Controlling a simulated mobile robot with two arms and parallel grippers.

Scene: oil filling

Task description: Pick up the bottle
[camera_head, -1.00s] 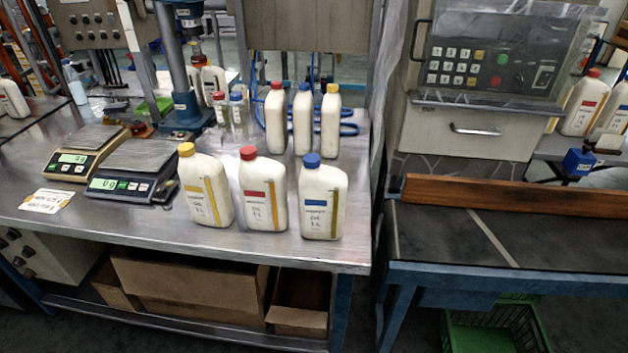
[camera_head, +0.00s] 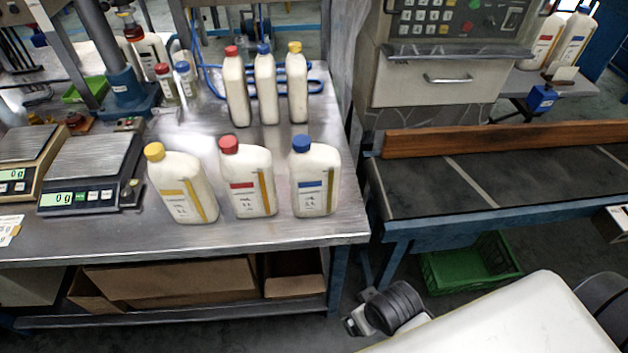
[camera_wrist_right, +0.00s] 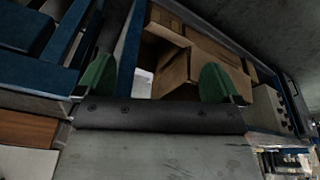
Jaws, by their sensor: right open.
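Three large white bottles stand upright in a row at the table's front: one with a yellow cap (camera_head: 182,190), one with a red cap (camera_head: 246,180) and one with a blue cap (camera_head: 315,180). Three slimmer white bottles with red (camera_head: 236,92), blue (camera_head: 265,92) and yellow (camera_head: 297,90) caps stand behind them. My right gripper (camera_wrist_right: 158,82) is open in the right wrist view, with green fingertips wide apart and nothing between them. In the head view my right arm enters at the bottom right, below the table and apart from the bottles. My left gripper is out of view.
The metal table (camera_head: 225,235) has two scales at left (camera_head: 85,165) and cardboard boxes (camera_head: 170,283) on its lower shelf. At right are a dark conveyor (camera_head: 500,170) with a wooden rail (camera_head: 505,138) and a green crate (camera_head: 470,265). A gap separates table and conveyor.

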